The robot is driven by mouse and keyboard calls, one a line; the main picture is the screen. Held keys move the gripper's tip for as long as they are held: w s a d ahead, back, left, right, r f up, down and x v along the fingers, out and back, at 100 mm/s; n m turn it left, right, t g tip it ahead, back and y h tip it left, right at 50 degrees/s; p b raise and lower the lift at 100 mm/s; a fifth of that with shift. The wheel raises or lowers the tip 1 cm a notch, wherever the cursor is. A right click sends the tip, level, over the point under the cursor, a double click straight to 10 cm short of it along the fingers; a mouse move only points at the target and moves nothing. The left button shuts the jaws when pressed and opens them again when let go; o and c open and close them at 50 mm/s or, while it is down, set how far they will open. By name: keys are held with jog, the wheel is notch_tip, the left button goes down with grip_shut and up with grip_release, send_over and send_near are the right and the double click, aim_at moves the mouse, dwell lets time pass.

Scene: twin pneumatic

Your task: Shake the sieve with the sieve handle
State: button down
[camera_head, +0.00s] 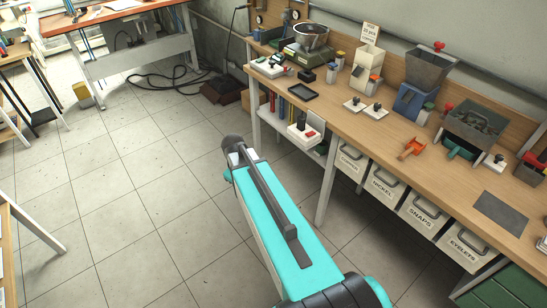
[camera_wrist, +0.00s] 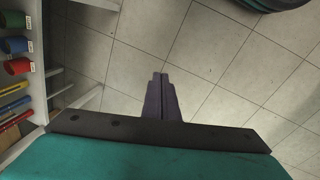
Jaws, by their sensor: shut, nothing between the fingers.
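My gripper (camera_wrist: 160,76) shows in the wrist view with its two dark fingers together and empty, over bare floor tiles. It cannot be made out in the head view. On the bench in the head view, a grey, open-topped tray-like unit (camera_head: 474,121) holds dark contents and looks most like the sieve. A red knob (camera_head: 449,108) is at its left side, and a dark green part (camera_head: 456,151) is below its front. I cannot tell which part is the sieve handle. My gripper is apart from all of these.
The wooden bench (camera_head: 410,130) carries a metal bowl (camera_head: 311,36), a grey hopper (camera_head: 430,68) and an orange tool (camera_head: 411,148). Labelled drawers (camera_head: 386,184) hang below. The wrist view shows a shelf with coloured rolls (camera_wrist: 17,44) at left.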

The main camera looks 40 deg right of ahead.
jog(key=s+a+f+m+g+y, duration=0.1)
jog(key=s+a+f+m+g, duration=0.15)
jog(key=s+a+f, duration=0.9)
jog(key=s+a+f+g, duration=0.2)
jog(key=s+f, duration=0.4)
jog(key=s, duration=0.4)
jog(key=s+a+f+g+b, duration=0.1)
jog(key=s+a+f+g, duration=0.1)
jog(key=s+f, duration=0.5)
jog(key=s+m, duration=0.1)
jog(key=s, duration=0.2)
jog(key=shift+s+a+y, duration=0.2)
jog(key=shift+a+y, duration=0.2)
jog(key=c, duration=1.8)
grip_release()
jog(key=shift+o, duration=0.2)
